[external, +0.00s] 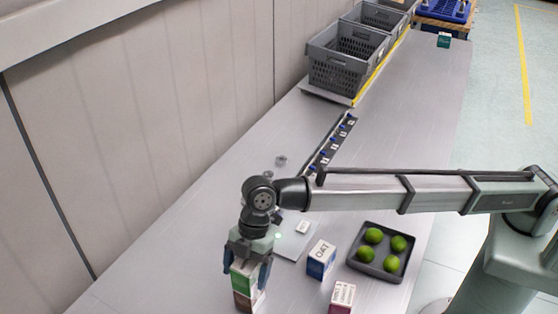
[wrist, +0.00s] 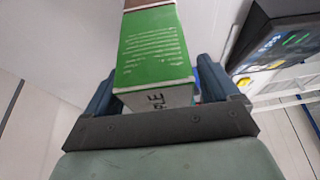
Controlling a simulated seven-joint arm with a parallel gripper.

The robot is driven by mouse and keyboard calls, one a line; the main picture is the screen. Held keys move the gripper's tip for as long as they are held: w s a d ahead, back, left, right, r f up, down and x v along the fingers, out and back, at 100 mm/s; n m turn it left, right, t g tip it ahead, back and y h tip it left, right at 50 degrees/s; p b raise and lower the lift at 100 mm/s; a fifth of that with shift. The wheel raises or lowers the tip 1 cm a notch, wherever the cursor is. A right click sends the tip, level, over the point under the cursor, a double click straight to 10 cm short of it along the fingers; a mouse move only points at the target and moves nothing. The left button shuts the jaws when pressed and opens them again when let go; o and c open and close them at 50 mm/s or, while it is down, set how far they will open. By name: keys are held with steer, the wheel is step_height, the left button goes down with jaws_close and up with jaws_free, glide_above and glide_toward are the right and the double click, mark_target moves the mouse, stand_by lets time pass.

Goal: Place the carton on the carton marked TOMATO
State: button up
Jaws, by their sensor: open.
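A green carton (external: 243,275) stands on a brown carton (external: 246,301) at the bottom of the external view, left of centre. My gripper (external: 247,268) points down with its fingers open on either side of the green carton. In the wrist view the green carton (wrist: 155,48) is between the fingers of my gripper (wrist: 158,85), its end face showing letters that look like "PLE". A brown strip of the lower carton (wrist: 143,4) shows beyond it. I cannot read the word TOMATO on any carton.
A blue carton marked OAT (external: 320,262), a magenta carton (external: 342,298) and a dark tray (external: 359,270) of green limes are to the right. A scale-like plate (external: 290,247) lies behind. Grey crates (external: 345,72) and a teal carton (external: 443,40) are far back.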

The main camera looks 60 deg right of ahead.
steer(key=v, duration=1.2)
steer(key=shift+r, duration=0.1)
stand_by(0.4)
